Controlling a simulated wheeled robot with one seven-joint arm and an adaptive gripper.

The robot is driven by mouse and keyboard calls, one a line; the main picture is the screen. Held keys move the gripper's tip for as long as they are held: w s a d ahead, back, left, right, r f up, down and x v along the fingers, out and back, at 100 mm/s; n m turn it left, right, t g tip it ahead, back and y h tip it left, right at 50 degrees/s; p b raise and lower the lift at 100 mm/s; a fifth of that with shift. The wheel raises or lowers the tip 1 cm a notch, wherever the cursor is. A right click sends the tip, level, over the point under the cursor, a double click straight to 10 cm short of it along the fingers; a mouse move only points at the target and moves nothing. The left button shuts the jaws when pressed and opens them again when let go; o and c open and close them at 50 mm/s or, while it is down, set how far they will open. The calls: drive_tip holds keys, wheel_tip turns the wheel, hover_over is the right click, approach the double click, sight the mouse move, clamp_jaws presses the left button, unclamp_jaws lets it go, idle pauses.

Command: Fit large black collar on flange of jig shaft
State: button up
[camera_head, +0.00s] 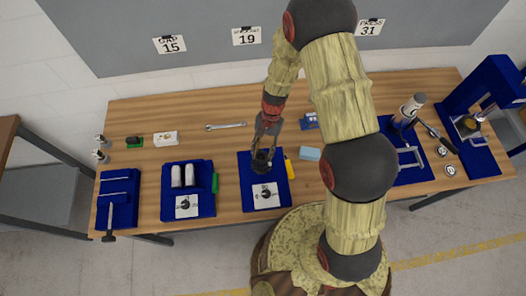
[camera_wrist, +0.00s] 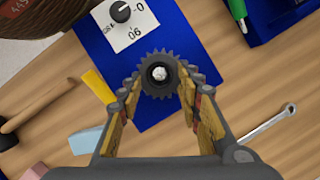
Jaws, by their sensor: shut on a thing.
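My gripper (camera_head: 263,152) is over the blue jig base (camera_head: 248,203) near the front middle of the table. In the wrist view, my gripper's fingers (camera_wrist: 160,86) are closed on the two sides of the large black collar (camera_wrist: 158,52), a dark ring with a toothed rim. The bright round end of the jig shaft (camera_wrist: 158,73) shows inside the collar's hole, so the collar looks lined up around or over the shaft. The flange is hidden beneath the collar. I cannot tell whether the collar touches it. In the head view the collar (camera_head: 261,164) is small and dark.
A white card with a black dial (camera_head: 265,196) lies on the jig base's near part. A yellow object (camera_head: 289,168) and a light blue block (camera_head: 309,153) are close on the right. A wrench (camera_head: 225,126) lies behind. A blue tray with white cylinders (camera_head: 205,171) stands left.

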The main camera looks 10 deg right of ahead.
drive_tip(key=shift+f+b, duration=0.7)
drive_tip(key=shift+f, duration=0.3)
drive_tip(key=o, duration=1.1)
drive_tip(key=shift+o, duration=0.6)
drive_tip(key=v, duration=1.2)
drive_tip(key=shift+s, duration=0.1)
